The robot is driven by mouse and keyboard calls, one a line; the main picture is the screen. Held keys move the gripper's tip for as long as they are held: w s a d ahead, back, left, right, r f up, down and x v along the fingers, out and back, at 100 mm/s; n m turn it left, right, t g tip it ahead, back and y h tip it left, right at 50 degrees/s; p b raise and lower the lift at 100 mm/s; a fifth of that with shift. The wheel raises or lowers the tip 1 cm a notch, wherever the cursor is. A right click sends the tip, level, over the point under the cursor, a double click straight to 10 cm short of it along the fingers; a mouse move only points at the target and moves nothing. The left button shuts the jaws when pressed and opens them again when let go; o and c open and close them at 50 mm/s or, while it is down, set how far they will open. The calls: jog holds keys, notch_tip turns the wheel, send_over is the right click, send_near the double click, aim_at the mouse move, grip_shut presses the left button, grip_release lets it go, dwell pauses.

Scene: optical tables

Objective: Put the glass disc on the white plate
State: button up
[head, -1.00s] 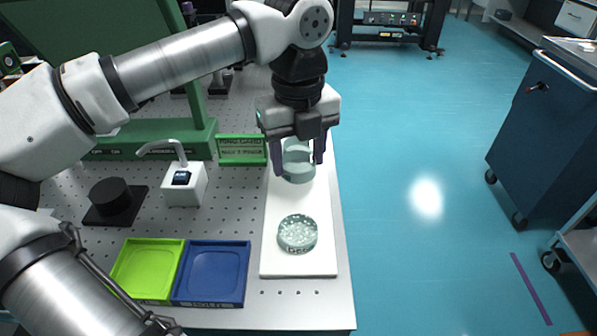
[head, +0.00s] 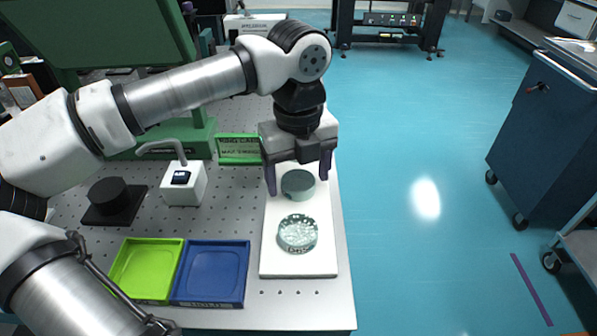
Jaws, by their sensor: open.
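The white plate (head: 284,264) is a long flat board at the right edge of the perforated table. Two glass discs show on or over it. The nearer clear disc (head: 298,234) looks bubbly and lies on the plate's near half. The plain grey-green disc (head: 298,185) shows farther back, between my gripper's fingers. My gripper (head: 298,187) points down over the plate's far part, open, with a visible gap between each finger and the plain disc. The arm and gripper body hide the plate's far end. I cannot tell the exact height of the fingertips.
A lime tray (head: 147,270) and a blue tray (head: 212,274) stand left of the plate. A white block with a spout (head: 185,185), a black round piece (head: 111,196) and a green labelled holder (head: 239,149) stand farther back. Open floor lies to the right.

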aim_at(298, 180)
notch_tip(298, 180, up, 12)
jog(key=shift+r, duration=0.15)
dwell(0.5)
